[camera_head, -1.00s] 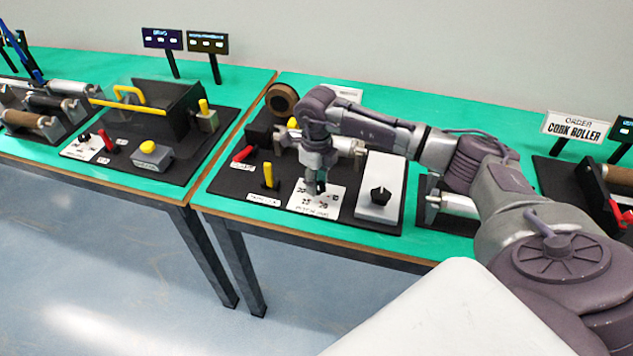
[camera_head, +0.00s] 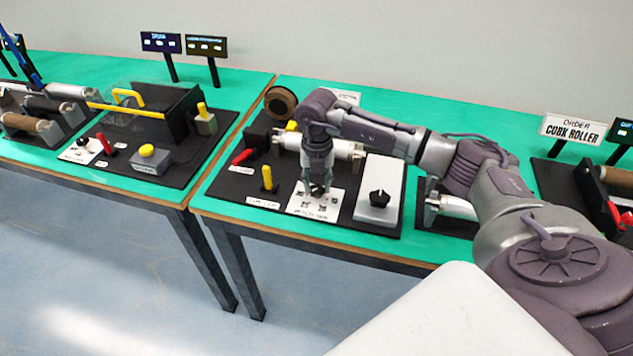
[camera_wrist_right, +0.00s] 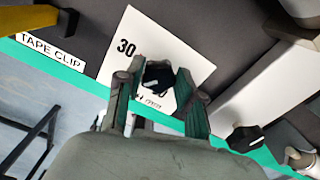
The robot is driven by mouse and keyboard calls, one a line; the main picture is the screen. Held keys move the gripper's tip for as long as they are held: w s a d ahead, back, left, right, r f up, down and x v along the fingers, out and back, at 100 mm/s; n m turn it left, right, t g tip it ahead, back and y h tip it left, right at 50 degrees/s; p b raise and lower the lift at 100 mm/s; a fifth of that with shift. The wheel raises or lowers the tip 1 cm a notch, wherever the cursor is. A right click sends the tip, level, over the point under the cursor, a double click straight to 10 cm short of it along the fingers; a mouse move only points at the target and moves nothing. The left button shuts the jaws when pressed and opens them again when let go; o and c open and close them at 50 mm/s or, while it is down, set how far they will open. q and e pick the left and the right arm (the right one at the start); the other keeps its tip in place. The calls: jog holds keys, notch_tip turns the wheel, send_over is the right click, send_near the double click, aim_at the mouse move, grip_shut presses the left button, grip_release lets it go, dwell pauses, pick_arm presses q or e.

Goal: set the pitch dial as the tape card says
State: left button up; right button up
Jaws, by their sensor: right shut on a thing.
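The pitch dial's white plate (camera_head: 313,207) lies flat near the front of the middle station. A "30" is readable on the plate in the right wrist view (camera_wrist_right: 128,48); its other marks are hidden or too small. My right gripper (camera_head: 317,191) points down over the plate. Its fingers are shut on the black dial knob (camera_wrist_right: 157,76), one on each side. The knob's pointing direction is hard to tell. A white card (camera_head: 347,96) stands behind my arm, mostly hidden and unreadable; I cannot tell if it is the tape card. My left gripper is out of view.
A white box (camera_head: 375,213) with another black knob (camera_head: 380,197) stands close right of the plate. A yellow lever (camera_head: 267,177) and red lever (camera_head: 243,156) are to the left. A metal roller (camera_head: 345,148) and brown tape roll (camera_head: 281,101) are behind.

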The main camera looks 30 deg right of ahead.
aim_at(319, 187)
jog(key=m, duration=0.2)
jog(key=m+p, duration=0.1)
jog(key=m, duration=0.2)
jog(key=shift+d+r+m, duration=0.15)
jog(key=shift+m, duration=0.15)
jog(key=m+p, duration=0.1)
jog(key=m, duration=0.3)
jog(key=shift+m, duration=0.4)
jog(key=o, duration=1.2)
jog(key=shift+s, duration=0.15)
jog(key=shift+c, duration=0.2)
notch_tip(319, 187, up, 12)
